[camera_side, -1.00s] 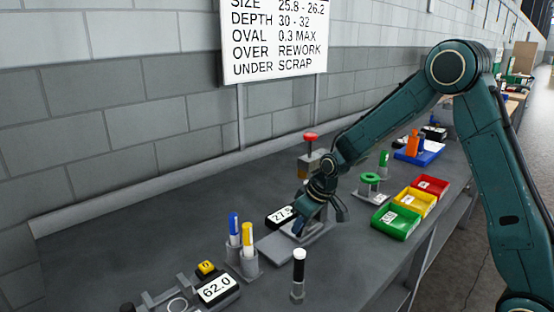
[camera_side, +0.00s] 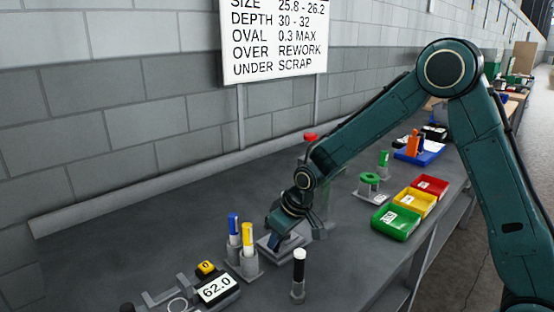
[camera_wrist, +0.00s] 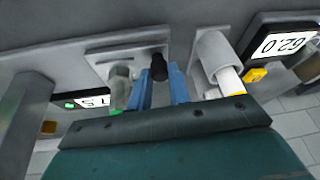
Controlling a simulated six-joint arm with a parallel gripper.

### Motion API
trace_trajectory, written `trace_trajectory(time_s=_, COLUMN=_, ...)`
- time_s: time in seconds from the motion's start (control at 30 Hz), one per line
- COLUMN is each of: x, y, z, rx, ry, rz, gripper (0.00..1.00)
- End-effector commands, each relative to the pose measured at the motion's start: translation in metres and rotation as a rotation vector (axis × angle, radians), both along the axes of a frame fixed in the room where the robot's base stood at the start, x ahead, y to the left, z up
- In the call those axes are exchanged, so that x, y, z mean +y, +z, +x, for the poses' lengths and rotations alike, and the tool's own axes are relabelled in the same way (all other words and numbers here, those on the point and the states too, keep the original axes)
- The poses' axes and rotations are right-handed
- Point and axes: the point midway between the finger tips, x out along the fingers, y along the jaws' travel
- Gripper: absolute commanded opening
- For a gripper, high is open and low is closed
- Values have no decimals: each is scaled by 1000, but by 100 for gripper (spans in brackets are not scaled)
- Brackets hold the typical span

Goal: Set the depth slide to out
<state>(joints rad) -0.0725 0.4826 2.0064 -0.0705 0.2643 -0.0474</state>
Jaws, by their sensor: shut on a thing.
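The depth slide's black knob (camera_wrist: 158,68) stands between my gripper's blue fingers (camera_wrist: 160,88) in the wrist view, and they are shut on it. A flat grey plate (camera_wrist: 125,52) with a slot-like mark lies beside the knob. In the side view my gripper (camera_side: 275,242) is low over the grey gauge base (camera_side: 264,246), and the knob is hidden behind it. A small readout (camera_wrist: 92,101) shows partly and upside down in the wrist view; in the side view my arm covers it.
Blue and yellow markers (camera_side: 247,236) stand in grey cups close to the left of my gripper. A gauge reading 62.0 (camera_side: 217,288) is farther left. Green, yellow and red bins (camera_side: 393,224) stand to the right.

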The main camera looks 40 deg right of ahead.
Motion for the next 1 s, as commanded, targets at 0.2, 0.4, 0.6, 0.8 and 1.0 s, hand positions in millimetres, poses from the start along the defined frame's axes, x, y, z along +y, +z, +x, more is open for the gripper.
trace_trajectory(time_s=0.2, x=7, y=0, z=0, rx=-3, ry=5, rz=4, gripper=0)
trace_trajectory(time_s=0.4, x=8, y=0, z=0, rx=-3, ry=7, rz=6, gripper=21)
trace_trajectory(time_s=0.6, x=6, y=0, z=0, rx=-3, ry=5, rz=4, gripper=41)
trace_trajectory(time_s=0.8, x=5, y=0, z=0, rx=-2, ry=3, rz=2, gripper=41)
trace_trajectory(time_s=1.0, x=4, y=5, z=-2, rx=-3, ry=1, rz=1, gripper=41)
